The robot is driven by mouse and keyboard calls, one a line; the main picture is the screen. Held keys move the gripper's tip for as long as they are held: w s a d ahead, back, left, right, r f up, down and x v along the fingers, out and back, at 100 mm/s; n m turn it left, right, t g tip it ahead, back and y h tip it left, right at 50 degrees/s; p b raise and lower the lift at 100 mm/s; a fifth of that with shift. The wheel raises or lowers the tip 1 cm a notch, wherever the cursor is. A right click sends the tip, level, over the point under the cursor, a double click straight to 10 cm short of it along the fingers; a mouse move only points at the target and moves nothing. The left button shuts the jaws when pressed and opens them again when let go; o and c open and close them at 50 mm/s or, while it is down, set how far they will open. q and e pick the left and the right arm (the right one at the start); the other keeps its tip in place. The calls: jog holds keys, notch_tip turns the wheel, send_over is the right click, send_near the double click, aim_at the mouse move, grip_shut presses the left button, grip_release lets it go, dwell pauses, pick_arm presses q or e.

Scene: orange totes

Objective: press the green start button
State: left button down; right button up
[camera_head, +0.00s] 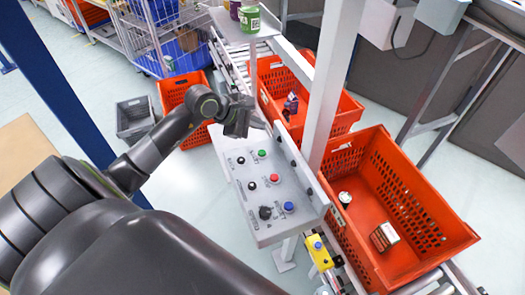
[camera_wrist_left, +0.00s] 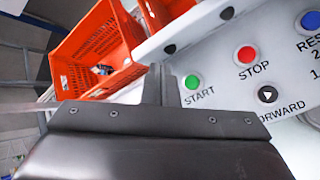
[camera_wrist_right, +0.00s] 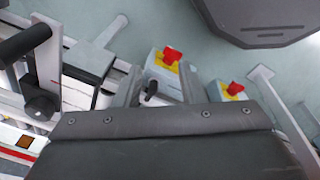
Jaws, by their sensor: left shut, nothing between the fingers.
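The green start button (camera_head: 262,153) sits at the far end of a light grey control panel (camera_head: 228,146). In the left wrist view the green button (camera_wrist_left: 192,82) shows beside the label START, just right of my fingers. My left gripper (camera_head: 240,118) is shut and empty, above the far end of the panel. In the left wrist view its fingers (camera_wrist_left: 161,85) are together, and a gap to the button shows. My right gripper (camera_wrist_right: 148,88) shows only in its own wrist view, with its fingers apart and nothing clearly held between them.
A red STOP button (camera_head: 274,178) and a blue RESET button (camera_head: 288,206) sit nearer on the panel. Orange totes (camera_head: 420,190) stand on the conveyor to the right. A grey post (camera_head: 325,95) rises beside the panel. Red-and-yellow switches (camera_wrist_right: 172,56) show in the right wrist view.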

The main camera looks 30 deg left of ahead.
pick_arm(q)
jog(key=shift+f, duration=0.15)
jog(key=b, duration=0.5)
send_over(258, 154)
notch_tip(258, 154, down, 8)
jog(key=shift+r, duration=0.1)
jog(key=shift+w+f+b, duration=0.1)
jog(key=shift+f+b, duration=0.2)
jog(key=shift+f, duration=0.1)
dwell(1.4)
jog(key=shift+f+b, duration=0.4)
jog(key=shift+b, duration=0.3)
